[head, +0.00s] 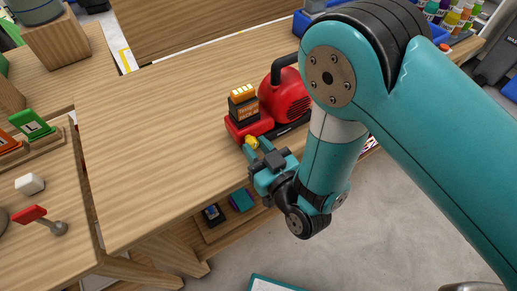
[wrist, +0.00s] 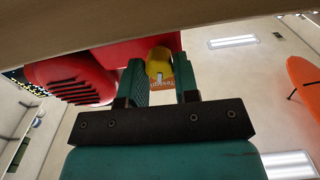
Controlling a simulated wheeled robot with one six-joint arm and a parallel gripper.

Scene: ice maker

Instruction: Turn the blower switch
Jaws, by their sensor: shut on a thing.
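The red blower (head: 285,95) stands on the wooden table, with a black box with yellow pieces on top (head: 243,102) on its left part. Its yellow switch (head: 251,141) is a small knob on the front of the red base. My gripper (head: 257,150) is at the knob, one finger on each side, shut on it. In the wrist view the yellow knob (wrist: 159,63) sits between my teal fingertips (wrist: 160,82), and the red blower body (wrist: 75,80) is to the left. The fingers hide parts of the knob's sides.
The wooden table (head: 150,130) has clear room left of the blower. A blue crate (head: 310,17) and several bottles (head: 455,15) are at the back right. A side table at left holds a red lever (head: 32,214) and a white block (head: 30,183). Small items lie on a lower shelf.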

